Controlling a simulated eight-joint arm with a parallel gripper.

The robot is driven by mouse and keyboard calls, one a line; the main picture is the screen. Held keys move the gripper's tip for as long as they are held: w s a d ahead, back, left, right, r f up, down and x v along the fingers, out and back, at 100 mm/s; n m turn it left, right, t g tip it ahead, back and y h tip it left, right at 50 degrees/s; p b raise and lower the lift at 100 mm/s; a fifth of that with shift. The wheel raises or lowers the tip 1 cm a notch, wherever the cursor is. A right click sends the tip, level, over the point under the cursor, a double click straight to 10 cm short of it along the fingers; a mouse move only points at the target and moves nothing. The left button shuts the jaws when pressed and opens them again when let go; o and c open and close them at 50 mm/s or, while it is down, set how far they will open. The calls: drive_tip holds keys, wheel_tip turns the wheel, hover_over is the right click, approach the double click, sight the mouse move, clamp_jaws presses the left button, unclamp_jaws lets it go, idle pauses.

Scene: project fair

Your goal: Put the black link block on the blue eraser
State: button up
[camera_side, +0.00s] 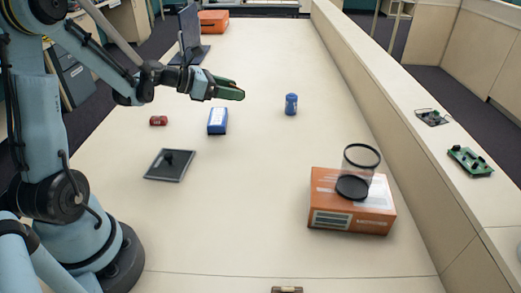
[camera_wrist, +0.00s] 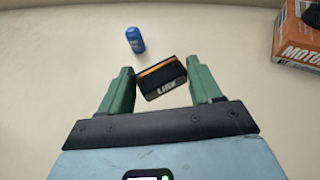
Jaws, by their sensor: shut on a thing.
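My gripper (camera_side: 232,89) is in the air above the table, its green fingers pointing right in the side view. In the wrist view, my gripper (camera_wrist: 161,70) is shut on the black link block (camera_wrist: 163,80), which has an orange stripe and white lettering and sits tilted between the fingers. In the side view the block is not clearly visible, hidden by the fingers. The blue eraser (camera_side: 217,121), a blue and white block, lies on the table below and slightly left of the fingertips in the side view. It does not show in the wrist view.
A blue can (camera_side: 291,105) stands right of the eraser; it also shows in the wrist view (camera_wrist: 135,41). A small red can (camera_side: 158,120) lies left. A dark flat panel (camera_side: 170,165) is nearer. An orange box (camera_side: 335,218) bears a clear cylinder (camera_side: 361,159).

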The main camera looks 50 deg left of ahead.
hover_over(213, 117)
wheel_tip(213, 117, down, 6)
drive_tip(key=shift+f, duration=0.1)
drive_tip(key=shift+a+f, duration=0.1)
drive_tip(key=shift+a, duration=0.1)
drive_tip(key=shift+f, duration=1.95)
drive_tip(key=shift+f, duration=0.1)
drive_tip(key=o, duration=1.1)
drive_tip(key=shift+c, duration=0.2)
